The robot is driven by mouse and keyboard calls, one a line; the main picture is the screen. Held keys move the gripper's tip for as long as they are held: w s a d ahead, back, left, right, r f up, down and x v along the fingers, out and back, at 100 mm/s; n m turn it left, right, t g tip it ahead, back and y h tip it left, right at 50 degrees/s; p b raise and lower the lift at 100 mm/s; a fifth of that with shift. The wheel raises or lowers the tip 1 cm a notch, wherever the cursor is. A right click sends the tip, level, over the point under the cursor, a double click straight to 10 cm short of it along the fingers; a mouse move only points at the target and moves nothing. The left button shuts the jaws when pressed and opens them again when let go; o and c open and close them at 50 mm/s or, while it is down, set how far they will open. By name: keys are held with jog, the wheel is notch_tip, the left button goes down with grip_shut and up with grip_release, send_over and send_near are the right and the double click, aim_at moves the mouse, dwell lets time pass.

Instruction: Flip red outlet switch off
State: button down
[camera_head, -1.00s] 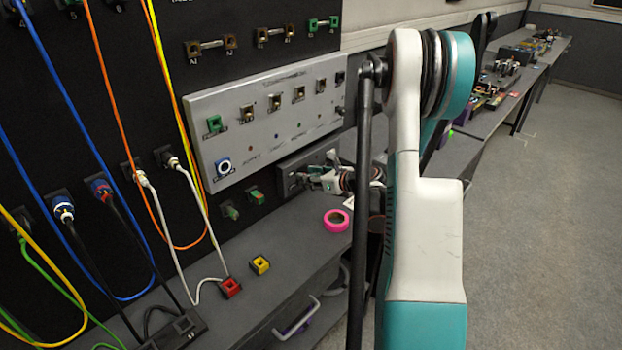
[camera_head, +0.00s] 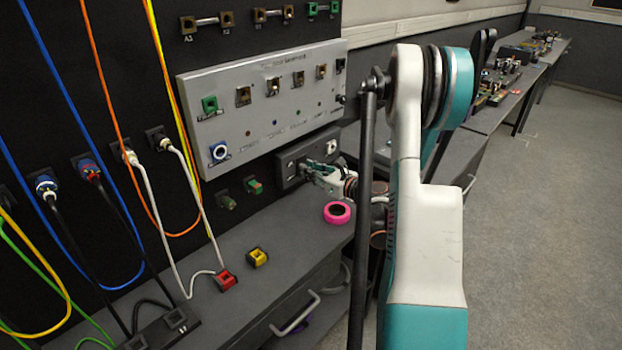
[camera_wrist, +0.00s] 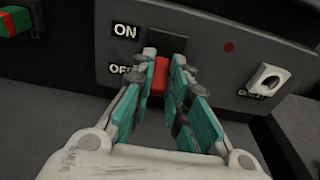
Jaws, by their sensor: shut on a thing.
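The red outlet switch (camera_wrist: 158,78) shows in the wrist view as a small red part below a black part, beside the white ON and OFF labels. It sits on a dark wall box (camera_head: 290,170), low on the wall in the head view. My gripper (camera_wrist: 169,66) is shut on the switch, with its teal fingers on either side of the red part. The fingers hide the switch's sides and part of the OFF label. In the head view my gripper (camera_head: 312,169) is small, at the box's front.
A grey panel (camera_head: 290,118) hangs above the box. Pink tape (camera_head: 337,213), a yellow block (camera_head: 257,257) and a red block (camera_head: 225,280) lie on the shelf below. Cables hang at left.

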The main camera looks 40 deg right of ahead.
jog(key=shift+f+t, duration=0.3)
jog(key=shift+t, duration=0.3)
jog(key=c, duration=1.6)
grip_release()
jog(key=shift+o, duration=0.2)
notch_tip(320, 180, up, 10)
